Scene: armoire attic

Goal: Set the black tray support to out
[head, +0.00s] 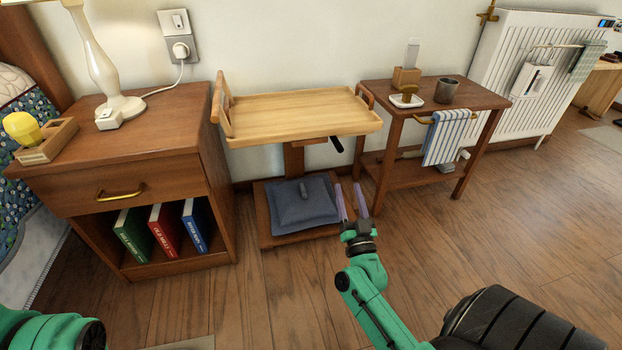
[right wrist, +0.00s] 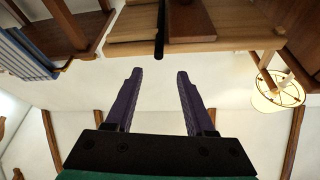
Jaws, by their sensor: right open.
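The black tray support (head: 336,144) is a short dark bar under the right part of the wooden tray table (head: 300,117). In the head view it slants down to the right. In the right wrist view the black bar (right wrist: 159,32) lies against the tray's wooden underside (right wrist: 112,50), beyond my fingertips and roughly in line with the gap between them. My right gripper (head: 350,186) is open and empty, with purple fingers pointing up below the bar; they also show in the right wrist view (right wrist: 158,75). They look apart from the bar. My left gripper is out of view.
A nightstand (head: 120,165) with books and a lamp (head: 98,60) stands left. A small side table (head: 430,93) with a cup (head: 446,90) and striped towel (head: 445,138) stands close on the right. A grey cushion (head: 302,205) lies on the tray table's base.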

